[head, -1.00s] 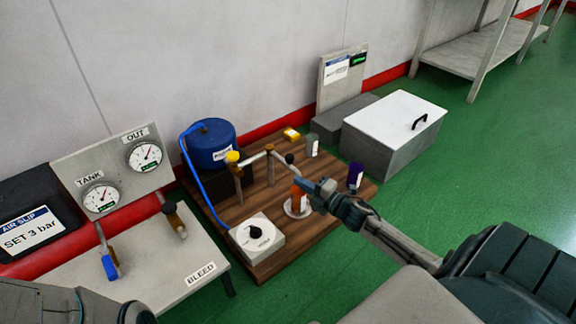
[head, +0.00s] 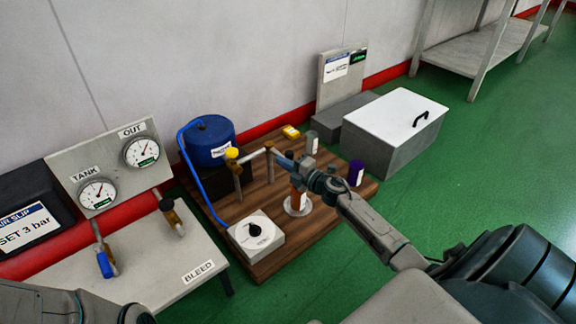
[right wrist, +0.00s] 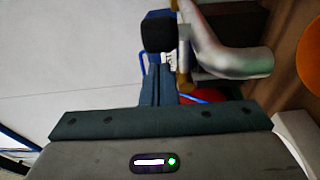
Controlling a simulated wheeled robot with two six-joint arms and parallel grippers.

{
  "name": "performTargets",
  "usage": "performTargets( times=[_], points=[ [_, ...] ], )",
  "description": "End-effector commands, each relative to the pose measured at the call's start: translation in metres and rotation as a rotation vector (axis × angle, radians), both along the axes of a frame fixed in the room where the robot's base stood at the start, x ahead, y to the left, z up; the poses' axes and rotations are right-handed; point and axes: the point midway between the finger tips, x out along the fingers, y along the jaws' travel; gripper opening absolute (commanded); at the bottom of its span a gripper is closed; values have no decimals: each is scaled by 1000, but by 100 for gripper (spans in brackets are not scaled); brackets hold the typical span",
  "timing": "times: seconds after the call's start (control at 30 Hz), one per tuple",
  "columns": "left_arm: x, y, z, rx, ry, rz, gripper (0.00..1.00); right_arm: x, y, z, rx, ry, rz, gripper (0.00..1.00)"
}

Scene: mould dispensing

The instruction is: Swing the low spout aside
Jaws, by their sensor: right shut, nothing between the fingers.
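The spout is a silver bent pipe (head: 256,154) on brass posts, with a yellow knob (head: 232,154) at its left end, above a wooden board. In the right wrist view the silver pipe (right wrist: 228,58) curves close by on the right, and a black block (right wrist: 160,32) is just beyond my fingertips. I cannot tell whether they touch it. My right gripper (head: 281,159) is shut and empty at the pipe's right end; its fingers (right wrist: 160,82) lie together in the right wrist view. The black tip is mostly hidden in the head view. My left gripper is out of view.
An orange bottle (head: 296,197) stands on a white disc (head: 298,211) below my right gripper. A purple bottle (head: 355,173), a grey bottle (head: 312,143) and a white dial box (head: 257,235) stand around. A blue tank (head: 208,142) is behind left.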

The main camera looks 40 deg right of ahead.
Motion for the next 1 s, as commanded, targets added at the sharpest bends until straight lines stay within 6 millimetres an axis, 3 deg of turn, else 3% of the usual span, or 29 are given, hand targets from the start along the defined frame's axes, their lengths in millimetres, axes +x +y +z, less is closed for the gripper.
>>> performTargets(
  times=[0.2,1.0],
  points=[
    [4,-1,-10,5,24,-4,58,-1,-14,-2,1,-1,1,0],
    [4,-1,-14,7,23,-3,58,-4,-24,-1,0,0,62,0]
  ],
)
